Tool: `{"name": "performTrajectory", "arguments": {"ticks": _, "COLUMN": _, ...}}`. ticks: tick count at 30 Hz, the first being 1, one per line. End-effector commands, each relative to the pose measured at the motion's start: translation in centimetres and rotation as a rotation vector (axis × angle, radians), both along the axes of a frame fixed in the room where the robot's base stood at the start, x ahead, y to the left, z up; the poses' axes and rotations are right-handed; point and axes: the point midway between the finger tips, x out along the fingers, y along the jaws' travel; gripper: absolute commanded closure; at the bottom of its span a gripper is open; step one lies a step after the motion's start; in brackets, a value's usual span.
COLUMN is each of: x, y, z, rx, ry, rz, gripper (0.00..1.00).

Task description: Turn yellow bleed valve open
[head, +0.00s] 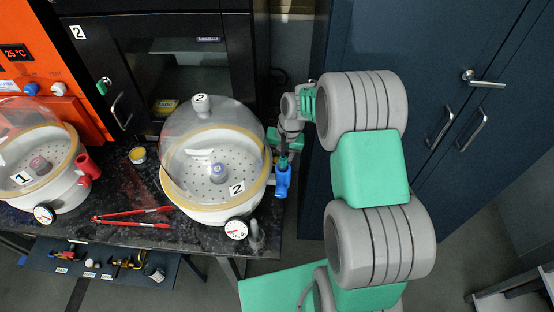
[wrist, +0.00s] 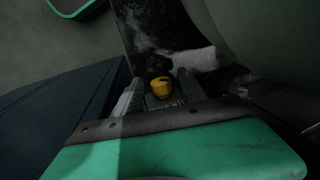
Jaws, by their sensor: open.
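The yellow bleed valve (wrist: 160,87) shows in the wrist view as a small rounded yellow knob, between and just beyond my fingers. In the head view I cannot make it out; my gripper and wrist cover that area. My gripper (head: 283,150) reaches down at the right side of the clear-domed desiccator marked 2 (head: 213,150), above a blue valve handle (head: 282,181). In the wrist view my gripper (wrist: 158,97) is open, with one finger on each side of the yellow knob. Whether a finger touches it I cannot tell.
Desiccator 1 (head: 38,165) with a red handle (head: 88,168) stands at the left. Red tongs (head: 132,216) and a yellow-topped jar (head: 138,155) lie on the dark bench (head: 110,195). A dark blue cabinet (head: 440,60) stands behind my arm at the right.

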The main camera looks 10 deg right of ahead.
Motion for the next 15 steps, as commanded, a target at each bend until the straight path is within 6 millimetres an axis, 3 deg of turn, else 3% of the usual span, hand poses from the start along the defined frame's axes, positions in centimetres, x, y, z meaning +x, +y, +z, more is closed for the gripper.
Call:
{"name": "performTrajectory", "arguments": {"ticks": 5, "x": -0.01, "y": 0.0, "z": 0.01, "rx": 0.0, "ry": 0.0, "rz": 0.0, "gripper": 0.52}}
{"name": "performTrajectory", "arguments": {"ticks": 15, "x": -0.03, "y": 0.01, "z": 0.03, "rx": 0.0, "ry": 0.001, "rz": 0.001, "gripper": 0.8}}
